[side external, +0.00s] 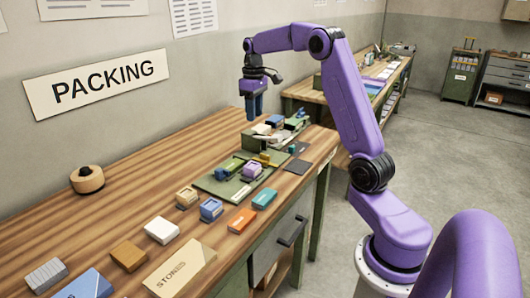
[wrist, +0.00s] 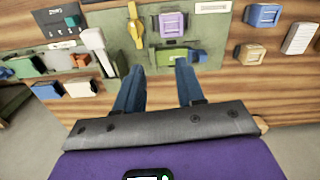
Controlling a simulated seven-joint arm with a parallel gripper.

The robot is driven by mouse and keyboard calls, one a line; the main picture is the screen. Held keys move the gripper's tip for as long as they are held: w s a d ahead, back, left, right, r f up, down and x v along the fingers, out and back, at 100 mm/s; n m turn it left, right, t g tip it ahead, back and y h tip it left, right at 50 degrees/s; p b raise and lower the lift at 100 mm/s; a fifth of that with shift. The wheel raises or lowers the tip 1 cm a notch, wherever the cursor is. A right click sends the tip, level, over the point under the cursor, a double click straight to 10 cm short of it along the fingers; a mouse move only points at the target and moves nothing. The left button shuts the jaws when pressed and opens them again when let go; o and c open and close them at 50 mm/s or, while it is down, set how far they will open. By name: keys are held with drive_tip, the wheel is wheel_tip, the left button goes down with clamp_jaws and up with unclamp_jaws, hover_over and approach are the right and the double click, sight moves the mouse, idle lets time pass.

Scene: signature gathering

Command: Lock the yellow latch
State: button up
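The yellow latch (wrist: 135,27) is a narrow yellow piece with a rounded middle, on a green board (wrist: 205,40). It runs up and down in the wrist view, just beyond my left fingertip. In the side view the yellow latch (side external: 263,157) is a small yellow piece at the board's back right. My gripper (side external: 255,112) points down above the far part of the fixtures. In the wrist view my gripper (wrist: 160,68) has its blue fingers wide apart with nothing held between them. I cannot tell how the latch is engaged.
A lilac block (wrist: 172,25) and a green bar piece (wrist: 174,56) sit on the board beside the latch. A pale upright lever (wrist: 94,42) stands to the left. Several coloured blocks and a round wooden object (side external: 87,180) are on the table, whose left side is mostly clear.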

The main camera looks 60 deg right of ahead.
drive_tip(key=m, duration=0.1)
hover_over(265, 160)
drive_tip(key=f, duration=1.7)
drive_tip(key=shift+w+d+f, duration=0.2)
drive_tip(key=shift+d+f, duration=0.1)
drive_tip(key=shift+f, duration=0.05)
clamp_jaws()
